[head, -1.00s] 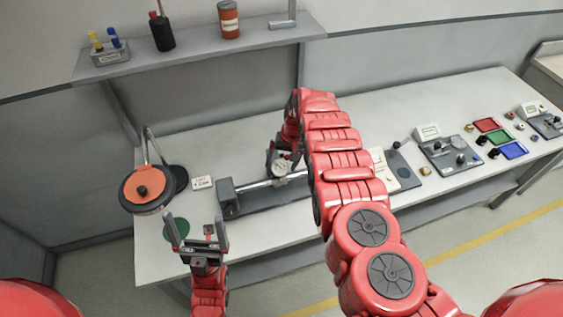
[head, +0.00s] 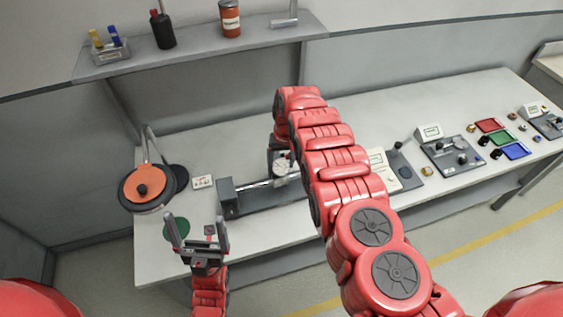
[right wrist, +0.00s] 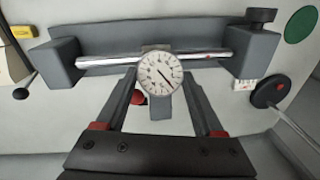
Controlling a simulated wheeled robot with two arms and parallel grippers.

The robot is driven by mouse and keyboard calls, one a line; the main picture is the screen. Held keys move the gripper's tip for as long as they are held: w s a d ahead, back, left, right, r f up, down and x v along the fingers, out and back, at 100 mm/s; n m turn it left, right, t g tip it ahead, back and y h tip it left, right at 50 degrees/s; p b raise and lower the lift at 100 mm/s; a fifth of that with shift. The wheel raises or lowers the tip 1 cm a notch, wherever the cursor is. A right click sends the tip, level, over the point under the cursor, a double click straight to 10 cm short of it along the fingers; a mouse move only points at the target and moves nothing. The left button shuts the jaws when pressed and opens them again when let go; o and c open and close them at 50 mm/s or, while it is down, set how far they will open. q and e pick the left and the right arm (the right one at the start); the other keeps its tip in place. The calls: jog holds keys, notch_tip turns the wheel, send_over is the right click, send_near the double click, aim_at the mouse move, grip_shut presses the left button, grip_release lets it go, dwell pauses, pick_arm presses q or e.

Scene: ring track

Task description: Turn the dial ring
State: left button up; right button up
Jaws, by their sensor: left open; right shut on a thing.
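The round white dial (head: 282,165) with its ring sits on a shiny rod held between two dark grey end blocks. It also shows in the right wrist view (right wrist: 160,70), with a dark pointer on its face and a grey block below. My right gripper (right wrist: 160,78) is shut on the dial ring, one finger on each side of it. In the head view my right arm hides most of that gripper. My left gripper (head: 197,228) is open and empty, near the table's front left edge, apart from the dial.
A dark grey base (head: 240,203) carries the rod. An orange-topped round thing (head: 143,188) and a green disc (head: 177,230) are at the left. A small card (head: 202,182) lies left of the base. Control panels (head: 452,156) and coloured trays (head: 514,150) stand at the right. A shelf (head: 200,54) hangs above.

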aim_at(283, 165)
jog(key=o, duration=1.4)
jog(key=shift+r, duration=0.15)
jog(key=shift+r, duration=0.4)
jog(key=r+b, duration=0.1)
jog(key=r, duration=0.2)
jog(key=r+b, duration=0.1)
jog(key=shift+d+r+b, duration=0.3)
jog(key=shift+r+b, duration=0.05)
jog(key=shift+r, duration=0.05)
jog(key=shift+s+d+r+p, duration=0.15)
jog(key=shift+r+p, duration=0.6)
jog(key=shift+r, duration=1.2)
jog(key=shift+d+r+p, duration=0.2)
jog(key=shift+r+p, duration=0.55)
jog(key=shift+r, duration=1.15)
jog(key=shift+s+d+r+p, duration=0.15)
jog(key=shift+r+p, duration=0.6)
jog(key=shift+r, duration=1.2)
jog(key=shift+w, duration=0.1)
jog(key=shift+w, duration=0.1)
